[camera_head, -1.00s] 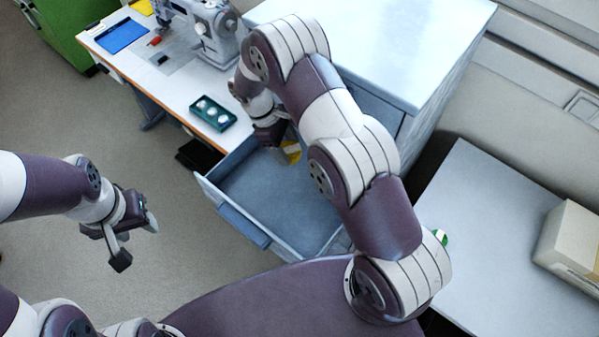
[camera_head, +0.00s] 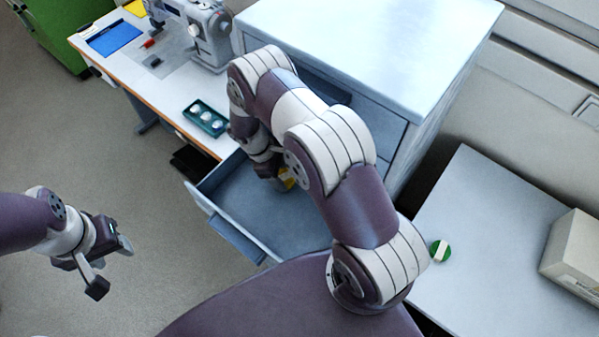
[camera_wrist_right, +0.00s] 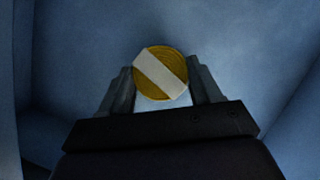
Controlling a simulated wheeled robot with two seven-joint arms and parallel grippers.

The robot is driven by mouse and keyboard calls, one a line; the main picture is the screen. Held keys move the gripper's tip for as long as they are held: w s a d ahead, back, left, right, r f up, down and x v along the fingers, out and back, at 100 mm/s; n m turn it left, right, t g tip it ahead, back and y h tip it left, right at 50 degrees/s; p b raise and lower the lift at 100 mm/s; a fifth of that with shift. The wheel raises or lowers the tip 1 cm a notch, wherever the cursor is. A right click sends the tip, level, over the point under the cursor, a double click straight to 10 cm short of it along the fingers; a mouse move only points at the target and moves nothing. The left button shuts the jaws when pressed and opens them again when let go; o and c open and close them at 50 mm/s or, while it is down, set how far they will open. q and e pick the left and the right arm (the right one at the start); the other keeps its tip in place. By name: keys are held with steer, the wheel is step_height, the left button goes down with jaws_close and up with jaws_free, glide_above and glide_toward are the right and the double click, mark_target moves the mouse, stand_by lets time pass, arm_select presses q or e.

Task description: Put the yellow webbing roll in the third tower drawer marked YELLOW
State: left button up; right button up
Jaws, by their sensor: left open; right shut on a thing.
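The yellow webbing roll (camera_wrist_right: 152,66) with a pale band across its face is between the fingers of my right gripper (camera_wrist_right: 160,85), which is shut on it. In the head view the roll (camera_head: 287,179) shows partly beside my right gripper (camera_head: 272,172), over the inside of the open drawer (camera_head: 237,240). The wrist view shows blue-grey drawer surfaces around it; I cannot tell whether the roll touches the floor. The drawer's label is not readable. My left gripper (camera_head: 112,270) is open and empty, out to the left above the floor.
The grey cabinet (camera_head: 375,40) stands behind my right arm. A sewing table (camera_head: 150,85) holds a sewing machine (camera_head: 200,30) and a green tray (camera_head: 206,118) with white round items. A green roll (camera_head: 440,250) and a box (camera_head: 575,255) sit on the right table (camera_head: 490,220).

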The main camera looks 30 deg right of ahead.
steer(key=s+d+p, duration=0.2)
steer(key=d, duration=0.1)
steer(key=shift+s+d+r, duration=0.1)
steer(key=shift+s+r, duration=0.25)
steer(key=shift+p+x, duration=0.7)
steer(key=shift+x, duration=0.2)
steer(key=shift+f, duration=0.15)
steer(key=shift+f+b, duration=0.2)
steer(key=shift+b, duration=0.15)
steer(key=o, duration=1.1)
steer(key=shift+c, duration=0.2)
steer(key=shift+r, duration=0.25)
steer(key=shift+w+r, duration=0.25)
steer(key=shift+r, duration=0.05)
steer(key=b+v, duration=0.2)
steer(key=v, duration=0.4)
steer(key=shift+a, duration=0.2)
steer(key=shift+r, duration=0.35)
